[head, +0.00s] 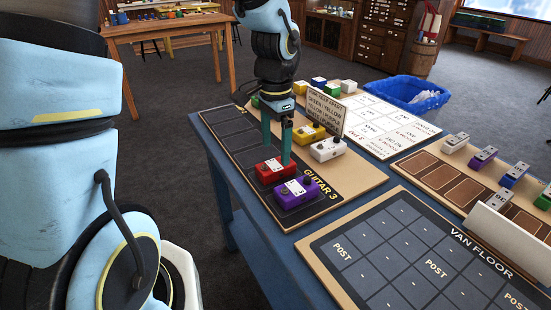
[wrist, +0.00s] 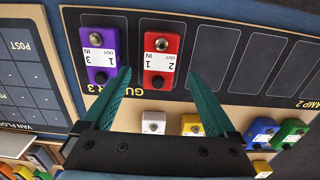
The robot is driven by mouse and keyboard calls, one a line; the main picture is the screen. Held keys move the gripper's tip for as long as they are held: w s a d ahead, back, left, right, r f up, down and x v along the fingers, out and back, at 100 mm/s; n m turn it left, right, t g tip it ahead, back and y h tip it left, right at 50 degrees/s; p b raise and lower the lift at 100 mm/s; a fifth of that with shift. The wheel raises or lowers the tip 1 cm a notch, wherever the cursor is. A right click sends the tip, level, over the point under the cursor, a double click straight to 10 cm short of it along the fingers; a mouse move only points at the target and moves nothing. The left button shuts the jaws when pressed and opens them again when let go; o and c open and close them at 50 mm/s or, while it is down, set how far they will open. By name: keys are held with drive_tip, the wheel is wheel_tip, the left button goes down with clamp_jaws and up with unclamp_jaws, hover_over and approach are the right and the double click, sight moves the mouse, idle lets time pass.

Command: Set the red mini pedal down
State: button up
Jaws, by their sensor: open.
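The red mini pedal (head: 272,171) rests on the black Guitar 3 board (head: 236,137), in the slot beside the purple pedal (head: 297,192). In the wrist view the red pedal (wrist: 164,55) lies flat and lines up with its outlined slot. The purple pedal (wrist: 100,55) is left of it there, with a gap between them. My gripper (head: 277,158) points down at the red pedal. In the wrist view its teal fingers (wrist: 158,75) are spread, one on each side of the pedal's near end, with gaps visible. Nothing is held between them.
A yellow pedal (head: 310,132) and a white pedal (head: 328,149) stand close behind, by an upright card (head: 325,108). The Van Floor board (head: 390,262) is at front right. Several empty slots (wrist: 217,51) continue along the Guitar 3 board.

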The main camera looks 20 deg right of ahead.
sight(275, 164)
wheel_tip(275, 164, up, 7)
drive_tip(key=w+a+f+n+t+p, duration=0.1)
drive_tip(key=a+f+n, duration=0.2)
drive_tip(key=a+n, duration=1.1)
drive_tip(key=shift+w+a+f+n+t, duration=0.2)
drive_tip(key=shift+a+n+t, duration=0.1)
drive_tip(key=shift+a, duration=5.4)
